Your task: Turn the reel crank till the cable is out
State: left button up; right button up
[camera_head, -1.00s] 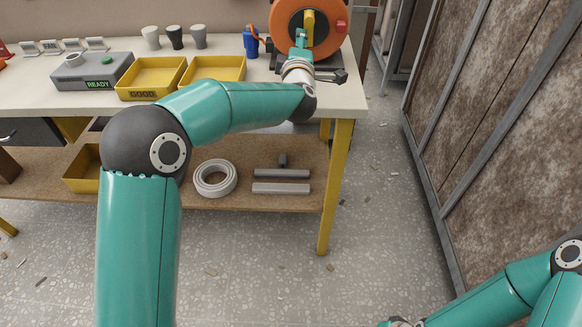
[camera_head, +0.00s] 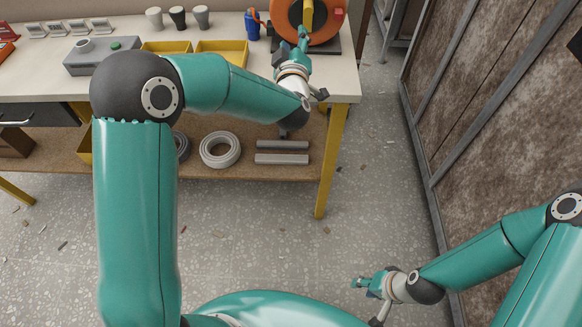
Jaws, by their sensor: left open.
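The orange cable reel (camera_head: 330,32) stands on a dark base at the back right of the workbench, cut off by the top of the picture. A yellow bar (camera_head: 308,14) crosses its dark hub. My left gripper (camera_head: 303,36) is open in front of the reel's lower face, close to the yellow bar; I cannot tell whether it touches. The crank handle and the cable's end cannot be made out. My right gripper (camera_head: 366,283) hangs low over the floor, away from the bench, and its finger opening is unclear.
The workbench (camera_head: 345,88) holds yellow trays (camera_head: 222,48), a grey box (camera_head: 100,60), several cups and a blue bottle (camera_head: 252,24). The lower shelf has white coils (camera_head: 220,150) and grey bars (camera_head: 282,158). A brown panelled wall (camera_head: 490,110) stands at right; floor between is open.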

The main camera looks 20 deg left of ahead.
pick_arm(q)
jog(key=b+v, duration=0.2)
jog(key=v, duration=0.9)
jog(key=s+d+f+m+g+h+p, duration=0.1)
jog(key=s+f+m+g+h+p, duration=0.1)
jog(key=f, duration=1)
jog(key=s+d+f+m+g+h+p, duration=0.1)
jog(key=s+f+m+g+h+p, duration=0.2)
jog(key=f, duration=0.9)
jog(key=shift+s+d+m+g+h+p, duration=0.3)
jog(key=shift+s+m+g+h, duration=0.6)
jog(key=shift+s+g, duration=1.05)
jog(key=shift+w+f, duration=0.1)
